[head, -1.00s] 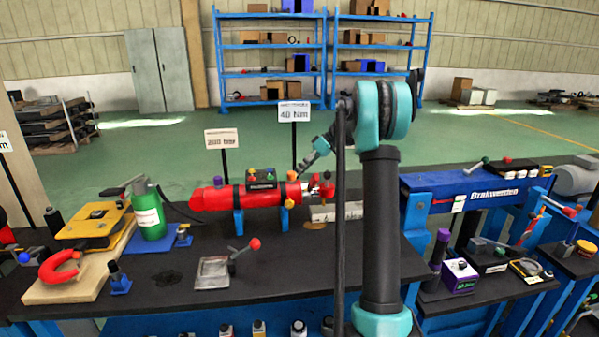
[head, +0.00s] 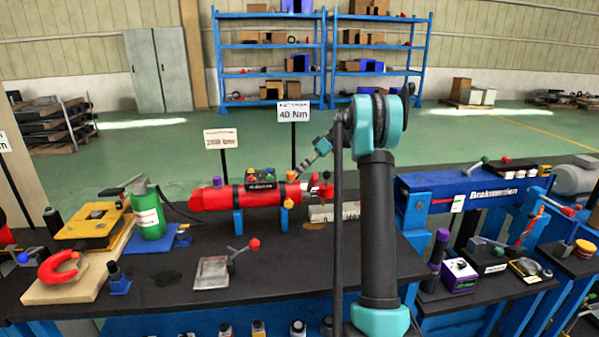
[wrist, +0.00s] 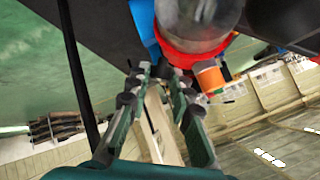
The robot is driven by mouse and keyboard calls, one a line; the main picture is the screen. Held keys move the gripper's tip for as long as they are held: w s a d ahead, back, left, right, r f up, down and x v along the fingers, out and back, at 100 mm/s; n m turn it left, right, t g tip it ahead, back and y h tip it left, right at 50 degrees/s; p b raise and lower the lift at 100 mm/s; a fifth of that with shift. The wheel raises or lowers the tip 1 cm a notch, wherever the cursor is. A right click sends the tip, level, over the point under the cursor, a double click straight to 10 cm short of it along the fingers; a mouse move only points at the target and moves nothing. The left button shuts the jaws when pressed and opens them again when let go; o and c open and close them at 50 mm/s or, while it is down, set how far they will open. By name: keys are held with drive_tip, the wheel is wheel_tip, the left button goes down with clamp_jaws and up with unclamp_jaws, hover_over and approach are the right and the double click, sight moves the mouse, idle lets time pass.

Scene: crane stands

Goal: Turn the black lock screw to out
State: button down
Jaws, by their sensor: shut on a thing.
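A red cylinder unit (head: 215,199) with black bands lies on blue supports on the dark bench. My gripper (head: 299,169) is at its right end in the head view, pointing down and left. In the wrist view my gripper's fingers (wrist: 152,74) come together at dark material below a grey rounded end (wrist: 195,20) with a red collar (wrist: 205,60). The fingers are shut on what appears to be the black lock screw. The screw is mostly hidden by the fingers, and its turn position cannot be read. An orange cap (wrist: 210,76) sits just right of the fingers.
Signs reading 40 Nm (head: 294,111) and a blurred pressure value (head: 220,139) stand behind the cylinder.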

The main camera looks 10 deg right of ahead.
drive_tip(key=c, duration=1.3)
unclamp_jaws()
drive_tip(key=shift+c, duration=0.2)
wheel_tip(320, 180, up, 10)
